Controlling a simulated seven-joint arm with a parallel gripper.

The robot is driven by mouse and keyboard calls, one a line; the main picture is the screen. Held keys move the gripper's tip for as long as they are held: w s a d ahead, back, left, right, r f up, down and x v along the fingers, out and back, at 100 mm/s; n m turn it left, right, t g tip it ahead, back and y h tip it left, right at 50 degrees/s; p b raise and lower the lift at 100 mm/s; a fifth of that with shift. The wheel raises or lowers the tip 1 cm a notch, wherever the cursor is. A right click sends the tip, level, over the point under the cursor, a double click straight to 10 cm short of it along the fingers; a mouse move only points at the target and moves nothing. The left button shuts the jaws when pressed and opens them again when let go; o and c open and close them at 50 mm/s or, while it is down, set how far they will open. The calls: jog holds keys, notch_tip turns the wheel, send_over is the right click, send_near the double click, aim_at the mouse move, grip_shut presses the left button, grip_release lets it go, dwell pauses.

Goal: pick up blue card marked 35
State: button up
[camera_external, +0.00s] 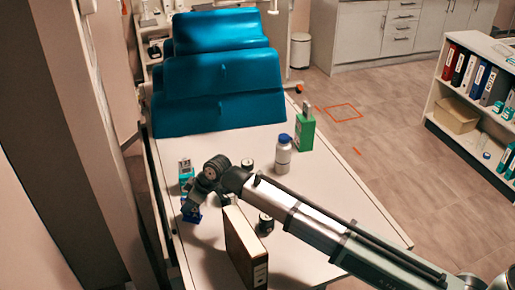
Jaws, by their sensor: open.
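A small dark-blue item (191,213) lies at the left edge of the white table, directly below the end of my arm. It may be the blue card, but no number 35 can be read at this size. My gripper (194,203) points down at this blue item and is open. Its fingers are small and dark here, and I cannot tell whether they touch the item or stand around it. A teal item (186,178) with a small pale-and-dark box on or behind it sits just beyond.
A tall brown box (243,248) stands close to the gripper, beside my arm. Small dark round jars (265,224) stand nearby. A white bottle with a blue cap (283,157) and a green box (305,134) stand farther back. Blue cushions (215,90) fill the table's far end.

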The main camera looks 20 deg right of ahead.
grip_shut()
jog(key=shift+r, duration=0.1)
dwell(0.6)
